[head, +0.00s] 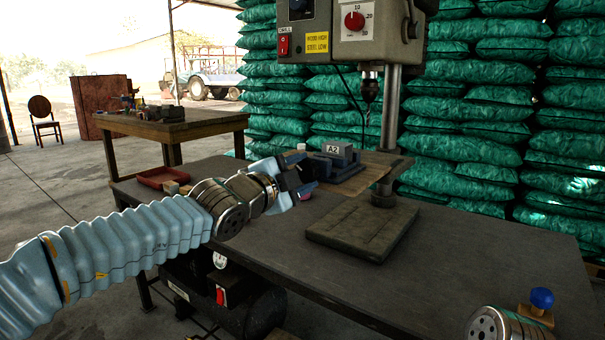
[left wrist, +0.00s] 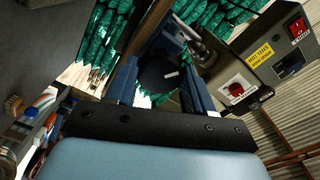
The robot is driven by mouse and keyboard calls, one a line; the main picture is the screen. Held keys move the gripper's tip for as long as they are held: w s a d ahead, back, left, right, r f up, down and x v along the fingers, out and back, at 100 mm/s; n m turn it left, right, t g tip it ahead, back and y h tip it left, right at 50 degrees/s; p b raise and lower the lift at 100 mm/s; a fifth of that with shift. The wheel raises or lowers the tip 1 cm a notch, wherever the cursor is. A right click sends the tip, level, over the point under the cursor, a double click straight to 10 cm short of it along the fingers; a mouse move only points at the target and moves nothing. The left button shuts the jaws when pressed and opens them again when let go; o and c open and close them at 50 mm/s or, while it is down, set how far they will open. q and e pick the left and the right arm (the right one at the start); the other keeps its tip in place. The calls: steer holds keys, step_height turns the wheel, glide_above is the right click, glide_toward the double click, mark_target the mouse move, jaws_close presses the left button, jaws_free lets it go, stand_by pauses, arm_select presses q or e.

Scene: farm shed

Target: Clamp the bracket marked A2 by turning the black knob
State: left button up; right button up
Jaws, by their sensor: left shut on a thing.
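The bracket marked A2 (head: 338,151) sits in a blue-grey vise (head: 350,172) on the drill press table. My left gripper (head: 297,179) reaches in from the left and is at the near left end of the vise. In the left wrist view, its two blue fingers (left wrist: 160,85) stand on either side of the round black knob (left wrist: 156,72), which has a small white mark. The gripper is shut on this knob. In the head view the fingers largely hide the knob. My right gripper is not in view; only a link of my right arm shows at bottom right.
The drill press column (head: 390,125) and its head (head: 375,30) rise behind the vise. A red tray (head: 163,178) lies at the bench's left end. The bench's (head: 450,270) front right is mostly clear.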

arm_select(q)
steer(key=m, duration=0.6)
steer(key=shift+f+b, duration=0.1)
steer(key=shift+b, duration=0.3)
steer(key=m, duration=0.4)
steer(key=m+b, duration=0.1)
steer(key=m, duration=1.3)
steer(key=shift+b, duration=0.3)
steer(key=m, duration=0.5)
steer(key=o, duration=1.2)
